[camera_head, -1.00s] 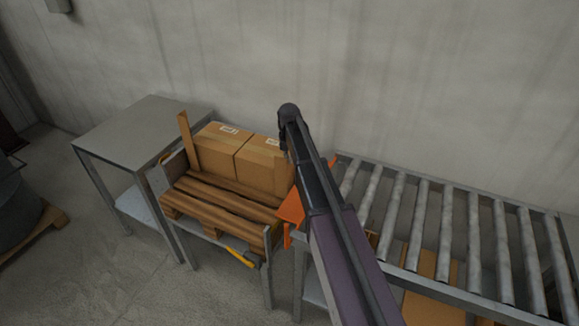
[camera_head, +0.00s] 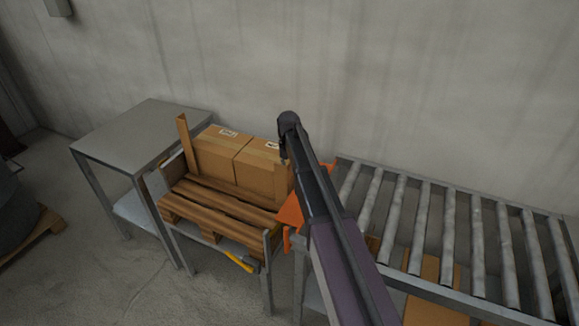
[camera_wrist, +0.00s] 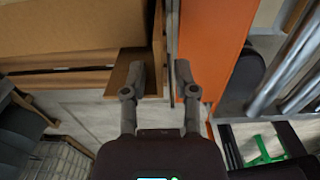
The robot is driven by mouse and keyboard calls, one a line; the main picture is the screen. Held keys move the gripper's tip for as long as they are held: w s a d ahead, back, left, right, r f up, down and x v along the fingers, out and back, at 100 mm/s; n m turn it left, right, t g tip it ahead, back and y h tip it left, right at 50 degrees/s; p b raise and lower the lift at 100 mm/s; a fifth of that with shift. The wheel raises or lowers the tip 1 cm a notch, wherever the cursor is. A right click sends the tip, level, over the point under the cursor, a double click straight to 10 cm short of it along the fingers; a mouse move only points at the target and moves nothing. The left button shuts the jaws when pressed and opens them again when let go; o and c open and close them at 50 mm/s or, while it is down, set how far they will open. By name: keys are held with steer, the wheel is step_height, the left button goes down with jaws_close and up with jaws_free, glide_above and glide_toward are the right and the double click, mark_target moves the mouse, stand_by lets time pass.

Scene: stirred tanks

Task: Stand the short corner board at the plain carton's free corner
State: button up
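Two brown cartons stand side by side on a wooden pallet (camera_head: 190,208): a left carton (camera_head: 215,155) and a right carton (camera_head: 256,172). Both seem to bear a pale label on top, so I cannot tell which is plain. A taller board (camera_head: 186,142) stands at the left carton's outer corner. A short brown board (camera_head: 280,183) stands upright at the right carton's near right corner; in the wrist view its angled top (camera_wrist: 159,42) shows close to the carton (camera_wrist: 70,25). My gripper (camera_wrist: 160,72) is open, its fingers apart on either side of the board's edge. My arm hides it in the head view.
An orange panel (camera_head: 291,212) stands just right of the board, close to my right finger. A roller conveyor (camera_head: 450,235) lies to the right and a grey table (camera_head: 145,135) to the left. A yellow-handled thing (camera_head: 240,262) lies at the pallet stand's front.

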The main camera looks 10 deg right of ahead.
steer(key=shift+r, duration=0.2)
stand_by(0.3)
step_height(320, 180, up, 12)
steer(key=p, duration=1.2)
steer(key=shift+s, duration=0.15)
stand_by(0.6)
steer(key=s+m, duration=2.8)
steer(key=shift+s+d+m, duration=0.2)
steer(key=shift+s+m, duration=0.15)
steer(key=shift+m, duration=0.05)
